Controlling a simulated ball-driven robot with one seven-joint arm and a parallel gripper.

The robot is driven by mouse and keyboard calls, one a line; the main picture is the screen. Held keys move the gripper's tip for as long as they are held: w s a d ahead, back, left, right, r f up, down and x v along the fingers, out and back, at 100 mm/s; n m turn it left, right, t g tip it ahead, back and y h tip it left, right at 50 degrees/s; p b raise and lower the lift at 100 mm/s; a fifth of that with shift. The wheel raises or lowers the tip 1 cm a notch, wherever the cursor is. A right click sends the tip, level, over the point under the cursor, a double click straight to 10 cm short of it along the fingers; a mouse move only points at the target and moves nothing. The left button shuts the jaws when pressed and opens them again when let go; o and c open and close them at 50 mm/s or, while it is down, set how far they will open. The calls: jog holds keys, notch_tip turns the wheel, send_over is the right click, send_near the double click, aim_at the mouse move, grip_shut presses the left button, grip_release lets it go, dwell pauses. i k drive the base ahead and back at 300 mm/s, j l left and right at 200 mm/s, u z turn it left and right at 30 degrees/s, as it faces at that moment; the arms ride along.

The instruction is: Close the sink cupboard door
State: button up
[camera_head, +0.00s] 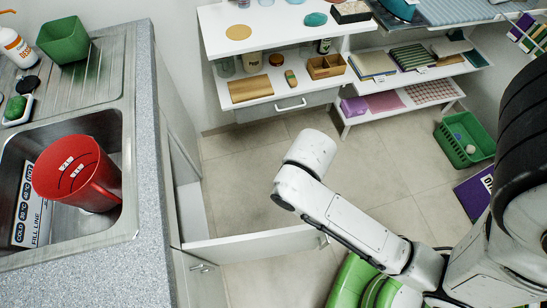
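The sink cupboard door (255,243) stands open, jutting out to the right from the sink unit at roughly a right angle. Its free end, with a small metal handle (325,241), lies close beside my white arm (345,215) in the picture. Whether the arm touches the door cannot be told. The cupboard opening (192,211) shows as a narrow pale strip beyond the door's hinge side. My arm reaches up and left from the lower right to a bent joint beyond the door. My gripper's fingers are not visible.
A sink (105,130) holding a red jug (75,168) is on the left. Another closed front with a handle (203,267) is nearer. Shelves (270,50) stand at the back. A green basket (465,140) is at right. The floor (240,180) beyond the door is clear.

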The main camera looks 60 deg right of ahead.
aim_at(251, 246)
jog(key=k+j, duration=0.1)
jog(key=k, duration=0.65)
jog(key=k+j, duration=0.1)
jog(key=k, duration=0.6)
jog(key=j+z, duration=0.3)
